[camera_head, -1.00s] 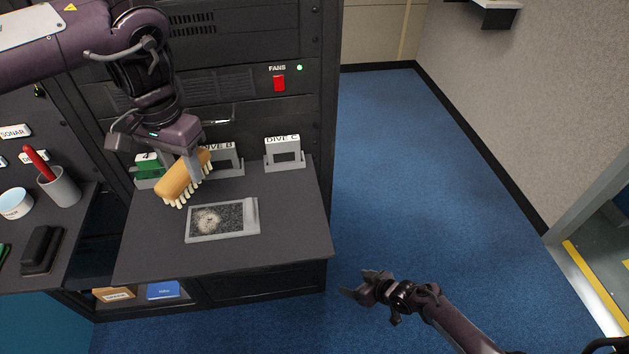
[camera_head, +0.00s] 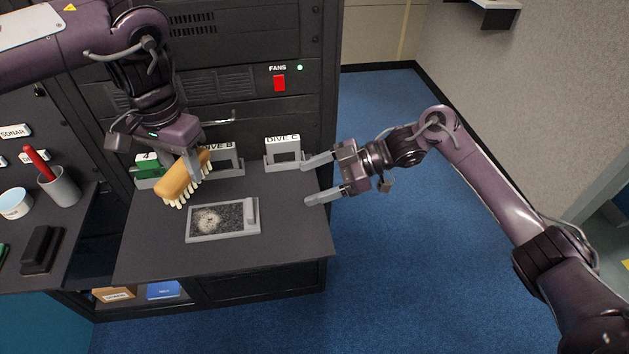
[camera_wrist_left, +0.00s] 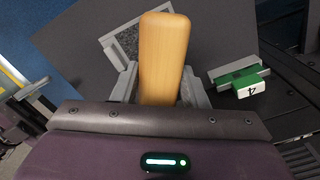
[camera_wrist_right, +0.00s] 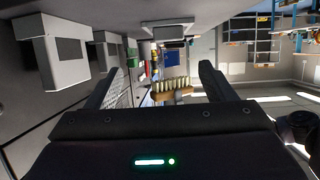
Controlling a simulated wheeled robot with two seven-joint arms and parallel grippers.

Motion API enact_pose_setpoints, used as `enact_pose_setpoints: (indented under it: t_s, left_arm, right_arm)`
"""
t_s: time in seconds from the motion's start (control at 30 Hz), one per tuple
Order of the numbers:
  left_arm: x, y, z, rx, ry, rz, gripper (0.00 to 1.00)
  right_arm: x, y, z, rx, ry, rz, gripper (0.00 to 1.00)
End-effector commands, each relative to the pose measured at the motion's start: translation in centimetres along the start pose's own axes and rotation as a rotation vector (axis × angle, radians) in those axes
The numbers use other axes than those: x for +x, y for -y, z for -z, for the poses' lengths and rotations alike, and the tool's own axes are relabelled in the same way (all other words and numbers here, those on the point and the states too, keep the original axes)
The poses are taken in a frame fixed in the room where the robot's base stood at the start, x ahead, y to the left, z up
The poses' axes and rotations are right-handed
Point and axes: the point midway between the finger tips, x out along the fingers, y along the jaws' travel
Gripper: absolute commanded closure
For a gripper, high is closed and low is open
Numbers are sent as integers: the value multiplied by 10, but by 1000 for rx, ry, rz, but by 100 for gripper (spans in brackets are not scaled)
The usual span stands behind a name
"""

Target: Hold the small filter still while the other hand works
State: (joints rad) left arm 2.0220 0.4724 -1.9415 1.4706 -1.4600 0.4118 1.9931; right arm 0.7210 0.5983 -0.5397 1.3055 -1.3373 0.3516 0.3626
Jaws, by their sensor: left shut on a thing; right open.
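The small filter (camera_head: 222,220) is a grey-framed panel with dark mesh and a pale dusty patch. It lies flat on the dark shelf, with a raised grey tab at its right end. My left gripper (camera_head: 190,172) is shut on a brush (camera_head: 178,184) with a wooden back and pale bristles, held above and left of the filter. The brush fills the middle of the left wrist view (camera_wrist_left: 164,55). My right gripper (camera_head: 312,181) is open and empty at the shelf's right edge, fingers pointing left toward the filter, apart from it.
Grey holders marked DIVE B (camera_head: 224,162) and DIVE C (camera_head: 283,155) stand along the back of the shelf (camera_head: 285,240). A green block marked 4 (camera_head: 148,166) sits behind the brush. The shelf's front and right parts are clear.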

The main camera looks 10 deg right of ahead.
Motion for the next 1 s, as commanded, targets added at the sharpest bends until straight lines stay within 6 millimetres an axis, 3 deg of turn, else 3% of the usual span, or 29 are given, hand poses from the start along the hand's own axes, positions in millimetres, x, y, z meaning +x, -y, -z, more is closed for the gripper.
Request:
enact_pose_setpoints:
  t_s: [0.27,0.7,1.0]
  left_arm:
    - [0,0,0,0,0,0,78]
    - [0,0,0,0,0,0,78]
    - [0,0,0,0,0,0,78]
  right_arm:
    - [24,12,4,-14,17,44,24]
    - [103,14,2,-12,17,40,24]
    - [123,15,1,-14,19,38,24]
